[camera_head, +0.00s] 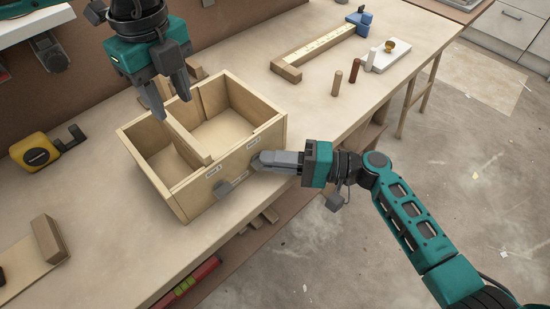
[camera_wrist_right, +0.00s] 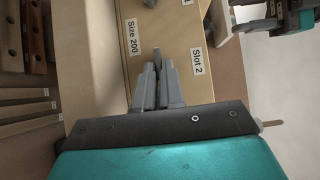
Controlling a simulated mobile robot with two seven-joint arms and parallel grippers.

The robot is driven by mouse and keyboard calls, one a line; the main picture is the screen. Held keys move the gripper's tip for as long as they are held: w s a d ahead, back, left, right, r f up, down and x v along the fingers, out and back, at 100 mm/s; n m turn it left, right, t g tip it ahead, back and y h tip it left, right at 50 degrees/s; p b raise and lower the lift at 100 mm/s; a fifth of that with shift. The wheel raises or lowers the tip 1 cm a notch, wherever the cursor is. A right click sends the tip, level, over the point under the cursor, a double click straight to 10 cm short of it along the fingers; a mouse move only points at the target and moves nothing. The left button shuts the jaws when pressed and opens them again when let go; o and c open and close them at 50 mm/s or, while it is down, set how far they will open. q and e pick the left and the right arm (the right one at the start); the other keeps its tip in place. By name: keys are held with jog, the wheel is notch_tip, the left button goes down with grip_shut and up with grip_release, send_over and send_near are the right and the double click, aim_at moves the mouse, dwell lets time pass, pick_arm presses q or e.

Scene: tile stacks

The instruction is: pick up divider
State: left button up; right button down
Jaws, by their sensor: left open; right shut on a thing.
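The open wooden box (camera_head: 188,203) stands on the workbench. A thin wooden divider (camera_head: 190,140) stands inside it, left of the middle, running from the far wall to the front wall. My left gripper (camera_head: 173,108) points down, open, over the divider's far end, with one finger to each side; whether they touch it is unclear. My right gripper (camera_head: 258,162) is at the box's front wall, shut on a grey tab there. In the right wrist view its fingers (camera_wrist_right: 158,75) close around the tab, between the "Size 200" and "Slot 2" labels.
A second grey tab (camera_head: 224,188) is on the front wall. A yellow tape measure (camera_head: 35,150) and a wooden block (camera_head: 48,238) lie left. A wooden measuring rule (camera_head: 325,48), several pegs and a white board (camera_head: 392,54) are at the back right. Bench between is clear.

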aim_at(181, 130)
pick_arm(q)
jog(key=shift+o, duration=0.3)
jog(key=shift+d, duration=0.15)
dwell(0.5)
jog(key=shift+m, duration=0.4)
jog(key=shift+w+m, duration=0.1)
jog(key=shift+m, duration=0.2)
jog(key=shift+a, duration=0.25)
jog(key=shift+f, duration=0.15)
notch_tip(181, 130, down, 6)
jog(key=shift+a+f, duration=0.1)
jog(key=shift+f, duration=0.1)
jog(key=f, duration=0.5)
jog(key=shift+d+f, duration=0.1)
jog(key=shift+d, duration=0.1)
